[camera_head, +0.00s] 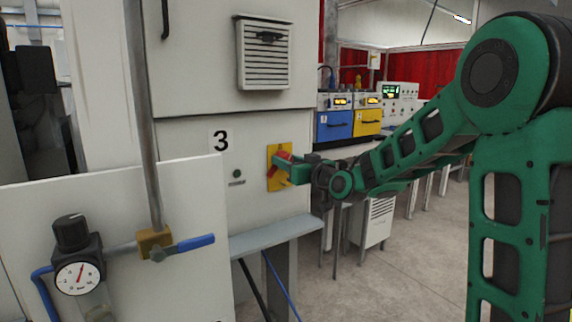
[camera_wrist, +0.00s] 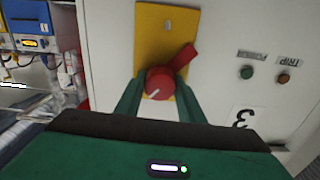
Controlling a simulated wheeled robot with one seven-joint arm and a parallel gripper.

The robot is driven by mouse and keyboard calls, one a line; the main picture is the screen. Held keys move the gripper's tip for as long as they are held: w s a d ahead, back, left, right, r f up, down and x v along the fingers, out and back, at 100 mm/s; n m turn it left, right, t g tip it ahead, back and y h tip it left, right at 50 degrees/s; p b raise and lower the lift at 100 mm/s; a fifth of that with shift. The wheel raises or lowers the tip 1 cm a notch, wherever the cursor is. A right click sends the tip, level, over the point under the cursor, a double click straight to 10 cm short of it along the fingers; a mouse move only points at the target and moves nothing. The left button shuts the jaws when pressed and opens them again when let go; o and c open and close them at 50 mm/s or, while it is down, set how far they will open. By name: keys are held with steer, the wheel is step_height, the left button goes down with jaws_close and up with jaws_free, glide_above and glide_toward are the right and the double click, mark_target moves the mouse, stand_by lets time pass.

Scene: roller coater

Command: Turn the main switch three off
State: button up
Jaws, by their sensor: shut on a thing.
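The main switch three is a red rotary knob (camera_wrist: 160,82) on a yellow plate (camera_wrist: 166,30), on the light cabinet panel marked with a black 3 (camera_head: 221,140). In the head view the yellow plate (camera_head: 272,178) is right of that label, with part of the red knob (camera_head: 284,158) showing. My gripper (camera_head: 289,171) is at the knob, its green fingers partly covering it. In the wrist view my gripper (camera_wrist: 158,98) is shut on the knob, one finger on each side. The red handle slants toward the upper right there, and a white mark shows on the round part.
Green and orange buttons (camera_wrist: 265,75) sit beside the plate in the wrist view. A grey ledge (camera_head: 275,234) runs below the switch. A pressure gauge (camera_head: 77,277) and a blue-handled valve (camera_head: 195,242) stand at the front left. Open floor (camera_head: 425,250) lies to the right.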

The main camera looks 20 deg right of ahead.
steer(key=n, duration=0.4)
steer(key=shift+d+f, duration=0.1)
steer(key=shift+f, duration=0.1)
steer(key=shift+n, duration=1.9)
steer(key=o, duration=1)
steer(key=shift+o, duration=0.2)
steer(key=shift+r, duration=0.1)
steer(key=v, duration=1)
steer(key=shift+s, duration=0.35)
